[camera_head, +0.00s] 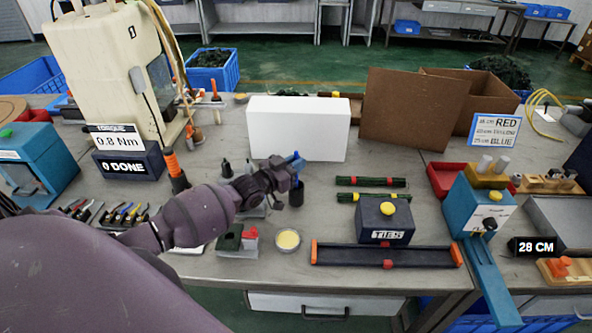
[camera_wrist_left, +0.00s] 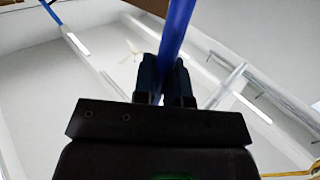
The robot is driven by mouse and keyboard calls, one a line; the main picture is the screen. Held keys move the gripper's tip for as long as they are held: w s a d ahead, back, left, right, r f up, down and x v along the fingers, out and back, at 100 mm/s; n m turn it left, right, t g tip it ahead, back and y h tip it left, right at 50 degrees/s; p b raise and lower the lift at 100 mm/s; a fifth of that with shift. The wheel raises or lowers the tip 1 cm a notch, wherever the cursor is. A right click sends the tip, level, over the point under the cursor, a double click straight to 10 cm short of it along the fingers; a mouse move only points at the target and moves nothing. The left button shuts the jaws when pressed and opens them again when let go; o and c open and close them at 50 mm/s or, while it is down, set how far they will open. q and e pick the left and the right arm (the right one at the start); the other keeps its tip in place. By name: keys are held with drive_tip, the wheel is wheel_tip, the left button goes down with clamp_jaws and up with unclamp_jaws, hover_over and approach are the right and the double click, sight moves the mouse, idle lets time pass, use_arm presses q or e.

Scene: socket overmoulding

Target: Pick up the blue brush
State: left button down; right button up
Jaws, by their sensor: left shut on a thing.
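The blue brush (camera_head: 295,157) is in my left gripper (camera_head: 287,169), in front of the white box. In the left wrist view a long blue handle (camera_wrist_left: 178,28) stands between the two dark fingers of my left gripper (camera_wrist_left: 165,82), which are shut on it. In the head view only a short blue part shows above the gripper; the brush's bristles cannot be made out. A dark cylindrical thing (camera_head: 297,195) shows just below the gripper; I cannot tell whether the brush touches it. My right gripper is not in view.
A white box (camera_head: 318,127) stands behind the gripper. A round yellow dish (camera_head: 288,240) and a red-and-green block (camera_head: 238,241) lie in front. To the right are green bundles (camera_head: 371,182), a dark fixture with a yellow knob (camera_head: 386,220) and a blue press (camera_head: 478,208).

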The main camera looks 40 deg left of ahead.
use_arm(q)
wheel_tip(320, 180, up, 17)
drive_tip(key=p, duration=0.1)
drive_tip(key=shift+p, duration=0.35)
idle(0.3)
